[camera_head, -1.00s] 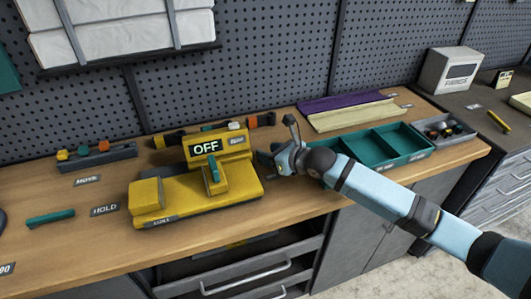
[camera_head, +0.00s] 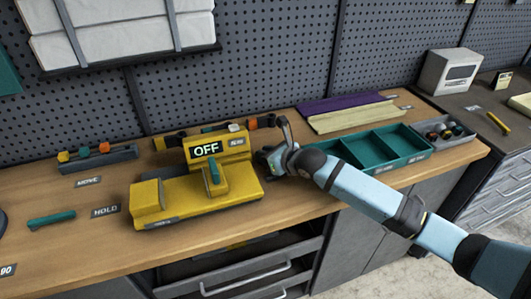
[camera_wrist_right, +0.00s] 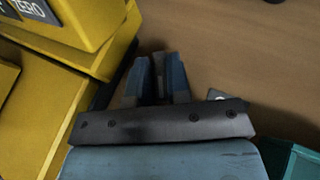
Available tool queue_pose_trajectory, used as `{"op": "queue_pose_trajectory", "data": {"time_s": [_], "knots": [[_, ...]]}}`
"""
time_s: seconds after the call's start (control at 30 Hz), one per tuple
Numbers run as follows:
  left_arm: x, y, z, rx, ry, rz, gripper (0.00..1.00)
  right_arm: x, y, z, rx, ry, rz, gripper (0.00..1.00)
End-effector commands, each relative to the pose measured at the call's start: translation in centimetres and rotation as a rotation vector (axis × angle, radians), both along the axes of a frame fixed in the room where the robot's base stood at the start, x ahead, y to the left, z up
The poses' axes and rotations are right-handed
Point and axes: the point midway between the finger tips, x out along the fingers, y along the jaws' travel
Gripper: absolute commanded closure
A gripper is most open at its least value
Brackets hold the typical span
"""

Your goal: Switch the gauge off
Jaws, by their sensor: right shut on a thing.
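The yellow gauge (camera_head: 190,196) sits on the wooden bench, and its display (camera_head: 206,149) reads OFF. A teal lever (camera_head: 214,173) stands on its front block. My right gripper (camera_head: 263,158) is just right of the gauge, low over the bench. In the right wrist view the gripper's fingers (camera_wrist_right: 158,78) are close together on a small dark grey thing, mostly hidden between them. The gauge's yellow body (camera_wrist_right: 40,110) fills the left of that view, with a ZERO label (camera_wrist_right: 30,8). I cannot tell if the fingers touch the gauge. My left gripper is not in view.
A teal divided tray (camera_head: 385,150) lies right of my right gripper. A purple strip (camera_head: 345,103) and a beige strip (camera_head: 355,116) lie behind it. A teal bar (camera_head: 51,219) lies at the left, near the HOLD label (camera_head: 105,211). The pegboard closes off the back.

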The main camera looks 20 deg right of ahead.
Motion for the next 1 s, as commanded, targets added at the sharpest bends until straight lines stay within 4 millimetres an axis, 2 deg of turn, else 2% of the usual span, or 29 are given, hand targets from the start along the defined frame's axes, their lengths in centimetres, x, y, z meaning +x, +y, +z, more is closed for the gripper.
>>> {"op": "queue_pose_trajectory", "data": {"time_s": [0.1, 0.3, 0.63, 1.0], "knots": [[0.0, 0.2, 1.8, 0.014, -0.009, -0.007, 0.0, 0.0, 0.0, 0.5, -0.007, 0.008, -0.049, 1.0], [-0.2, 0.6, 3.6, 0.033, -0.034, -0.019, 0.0, -0.1, 0.2, 0.4, -0.004, 0.006, -0.15, 1.0], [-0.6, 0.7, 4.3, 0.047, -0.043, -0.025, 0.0, -0.2, 0.3, 0.0, -0.001, 0.003, -0.347, 1.0], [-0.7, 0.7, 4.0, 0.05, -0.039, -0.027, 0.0, -0.2, 0.2, -0.1, -0.001, 0.0, -0.373, 1.0]]}}
